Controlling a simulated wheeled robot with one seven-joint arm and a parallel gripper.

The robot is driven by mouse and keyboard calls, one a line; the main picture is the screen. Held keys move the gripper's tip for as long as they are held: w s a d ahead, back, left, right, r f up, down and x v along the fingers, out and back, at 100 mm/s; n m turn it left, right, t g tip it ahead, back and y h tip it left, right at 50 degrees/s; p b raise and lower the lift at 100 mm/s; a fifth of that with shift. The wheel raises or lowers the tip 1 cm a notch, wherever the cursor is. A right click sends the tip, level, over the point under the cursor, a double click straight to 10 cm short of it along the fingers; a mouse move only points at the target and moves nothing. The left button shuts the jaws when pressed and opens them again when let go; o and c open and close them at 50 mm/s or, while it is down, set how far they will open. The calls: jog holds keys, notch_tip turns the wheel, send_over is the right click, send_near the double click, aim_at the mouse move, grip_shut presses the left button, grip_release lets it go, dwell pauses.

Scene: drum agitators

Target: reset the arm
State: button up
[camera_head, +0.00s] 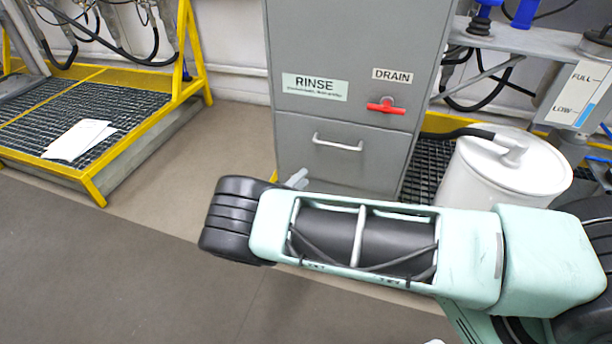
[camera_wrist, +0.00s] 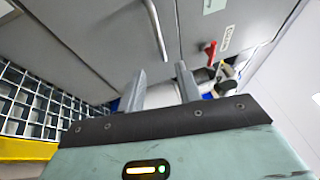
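My arm reaches from the lower right across the head view, in front of the grey cabinet (camera_head: 350,90) marked RINSE and DRAIN. Most of my gripper (camera_head: 297,178) is hidden behind my wrist there; only a pale finger part shows in front of the cabinet's lower front. In the wrist view, the two fingers of my gripper (camera_wrist: 160,80) stand apart. I see nothing held between them; a pale surface shows beyond the gap. The cabinet's front, its bar handle (camera_wrist: 156,28) and its red drain handle (camera_wrist: 210,50) lie ahead of the fingers.
A white drum (camera_head: 510,170) with a dark hose stands right of the cabinet, behind my arm. A yellow-edged grated platform (camera_head: 95,190) with white papers (camera_head: 78,140) is at the left. Open floor (camera_head: 110,270) lies at the lower left.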

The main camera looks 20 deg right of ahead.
dwell(0.4)
jog(key=s+a+r+m+g+y, duration=0.2)
jog(key=s+r+m+g+y, duration=0.3)
jog(key=s+r+m+y, duration=0.7)
jog(key=s+a+r+m+g+y, duration=0.2)
jog(key=s+r+m+g+y, duration=0.35)
jog(key=s+r+m, duration=1.25)
jog(key=s+r+m+p, duration=0.1)
jog(key=s+r+p, duration=0.1)
jog(key=r+p, duration=0.7)
jog(key=s+r+m+p, duration=0.2)
jog(key=r+p, duration=0.8)
jog(key=p, duration=0.4)
jog(key=shift+s+r+m+p, duration=0.2)
jog(key=shift+s+m+p, duration=0.1)
jog(key=shift+p, duration=0.1)
jog(key=shift+a, duration=0.1)
